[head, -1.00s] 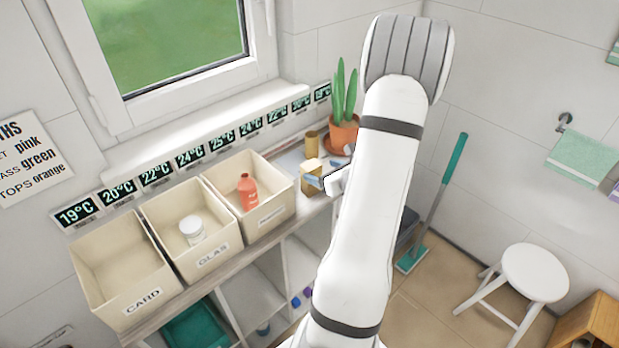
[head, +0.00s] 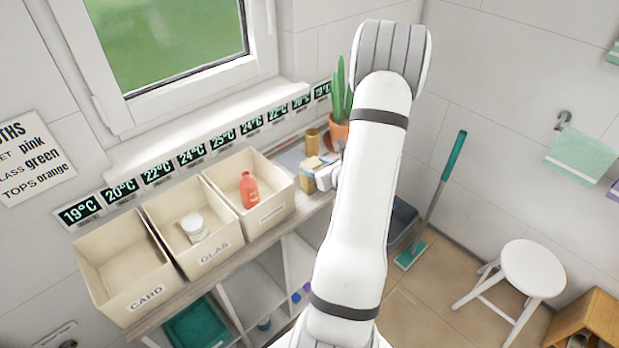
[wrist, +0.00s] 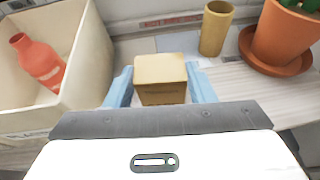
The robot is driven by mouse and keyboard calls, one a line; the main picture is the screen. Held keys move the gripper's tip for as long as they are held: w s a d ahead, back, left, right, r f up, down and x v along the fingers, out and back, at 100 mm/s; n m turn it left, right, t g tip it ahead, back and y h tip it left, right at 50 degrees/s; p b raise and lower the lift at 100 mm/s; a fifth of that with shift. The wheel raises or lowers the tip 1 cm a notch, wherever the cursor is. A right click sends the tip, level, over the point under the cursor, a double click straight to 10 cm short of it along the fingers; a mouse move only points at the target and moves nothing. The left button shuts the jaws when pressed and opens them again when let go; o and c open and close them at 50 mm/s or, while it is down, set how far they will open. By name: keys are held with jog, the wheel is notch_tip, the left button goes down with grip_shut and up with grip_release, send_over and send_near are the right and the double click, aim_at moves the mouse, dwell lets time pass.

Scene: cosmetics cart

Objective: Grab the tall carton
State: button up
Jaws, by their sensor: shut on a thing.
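The tall carton is a tan box (wrist: 160,75) that stands between the two blue fingers of my gripper (wrist: 160,92) in the wrist view. The fingers are shut on its left and right sides. In the head view the carton (head: 308,182) is on the shelf top just right of the bins, and my gripper (head: 322,174) is at it, partly hidden by my arm. I cannot tell whether the carton's base touches the shelf.
A bin (head: 285,205) with a red bottle (head: 249,190) is close on the left. A tan cylinder (wrist: 215,28) and a potted plant (wrist: 279,42) stand behind and to the right. Two more bins, one labelled CARD (head: 146,297), are farther left.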

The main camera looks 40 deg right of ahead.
jog(key=c, duration=0.5)
jog(key=shift+r, duration=0.1)
